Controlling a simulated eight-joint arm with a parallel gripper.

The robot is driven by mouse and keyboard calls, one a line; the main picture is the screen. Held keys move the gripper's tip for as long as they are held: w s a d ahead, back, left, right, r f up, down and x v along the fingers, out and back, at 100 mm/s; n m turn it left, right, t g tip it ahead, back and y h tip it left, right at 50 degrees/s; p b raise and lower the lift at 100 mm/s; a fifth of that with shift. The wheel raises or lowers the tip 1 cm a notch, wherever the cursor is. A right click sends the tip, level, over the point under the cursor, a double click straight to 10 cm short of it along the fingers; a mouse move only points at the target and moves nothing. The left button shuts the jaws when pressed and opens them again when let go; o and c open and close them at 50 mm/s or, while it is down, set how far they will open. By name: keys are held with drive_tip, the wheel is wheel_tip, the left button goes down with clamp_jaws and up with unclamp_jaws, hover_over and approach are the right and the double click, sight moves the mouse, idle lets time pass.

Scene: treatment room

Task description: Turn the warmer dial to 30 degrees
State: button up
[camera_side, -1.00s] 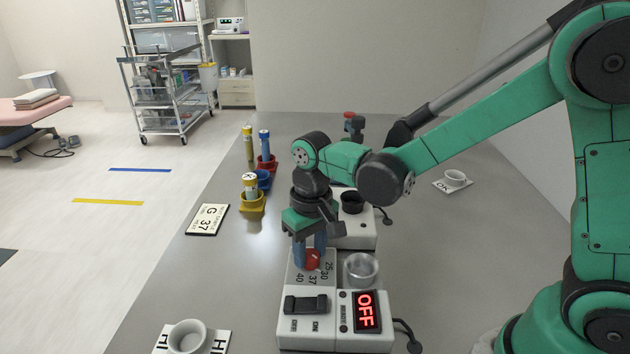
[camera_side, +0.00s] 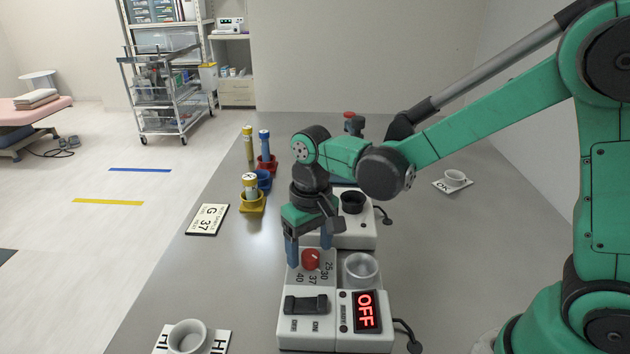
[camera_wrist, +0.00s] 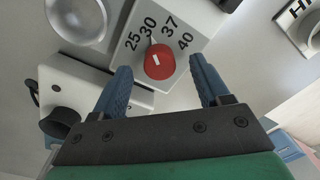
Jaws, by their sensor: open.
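The warmer (camera_side: 300,330) is a pale box with a black rocker switch (camera_side: 306,304) and a display (camera_side: 366,311) reading OFF in red. Its red dial (camera_side: 311,260) sits among the marks 25, 30, 37 and 40. In the wrist view the dial (camera_wrist: 159,62) has a white mark, and its small pointer appears to face 30. My gripper (camera_side: 309,252) is above the warmer, open and empty. In the wrist view its blue fingers (camera_wrist: 160,80) stand on either side of the dial, clear of it.
A clear round cup or well (camera_side: 361,269) is right of the dial. A second device with a black well (camera_side: 352,203) stands behind. Tubes in coloured holders (camera_side: 251,202) are at left. A G 37 card (camera_side: 207,219) lies on the table. A white cup (camera_side: 188,337) stands on a card in front.

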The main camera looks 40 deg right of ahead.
sight(311, 253)
drive_tip(key=shift+d+r, duration=0.1)
drive_tip(key=shift+r, duration=2.35)
drive_tip(key=s+d+r+t, duration=0.3)
drive_tip(key=s+d+t, duration=0.3)
drive_tip(key=t, duration=0.1)
drive_tip(key=shift+d+n, duration=0.2)
drive_tip(key=shift+n, duration=0.2)
